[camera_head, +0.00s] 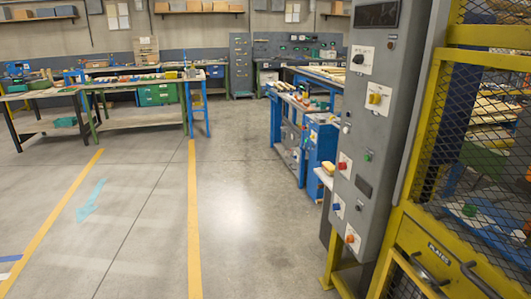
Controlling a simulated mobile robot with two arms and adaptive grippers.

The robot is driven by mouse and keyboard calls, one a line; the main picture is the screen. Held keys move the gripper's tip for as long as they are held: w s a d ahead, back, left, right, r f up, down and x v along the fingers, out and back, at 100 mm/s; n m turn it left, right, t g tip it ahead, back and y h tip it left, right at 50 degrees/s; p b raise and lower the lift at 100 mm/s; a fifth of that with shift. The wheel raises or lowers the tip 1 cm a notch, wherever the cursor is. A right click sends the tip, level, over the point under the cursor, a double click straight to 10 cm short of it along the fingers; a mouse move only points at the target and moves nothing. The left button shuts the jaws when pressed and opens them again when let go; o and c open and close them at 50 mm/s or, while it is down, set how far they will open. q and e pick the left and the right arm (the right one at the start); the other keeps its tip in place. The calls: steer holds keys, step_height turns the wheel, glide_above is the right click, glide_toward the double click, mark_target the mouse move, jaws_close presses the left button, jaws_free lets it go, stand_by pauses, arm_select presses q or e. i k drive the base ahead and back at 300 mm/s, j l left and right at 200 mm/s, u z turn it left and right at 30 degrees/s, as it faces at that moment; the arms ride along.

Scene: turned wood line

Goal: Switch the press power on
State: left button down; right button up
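A tall grey control cabinet (397,130) stands at the right, beside the yellow press frame. Its face carries a dark display (377,13) at the top. Below are a black knob (358,59) and a yellow knob (376,98), each on a white plate. Lower down are a red control (343,165), a small green button (368,155), a blue control (337,206) and an orange control (350,239). The labels are too small to read, so I cannot tell which control is the press power. The display looks dark. Neither of my grippers is in view.
A yellow mesh guard (488,120) with a drawer marked PLATES (440,254) is right of the cabinet. Blue benches (320,145) stand behind the cabinet. Workbenches (140,118) line the back left. The concrete floor (240,220) in the middle is clear.

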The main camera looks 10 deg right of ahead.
mark_target(341, 165)
steer(key=i+j+u, duration=0.15)
steer(key=i, duration=0.8)
steer(key=i+j+u, duration=0.1)
steer(key=i, duration=0.85)
steer(key=j, duration=0.1)
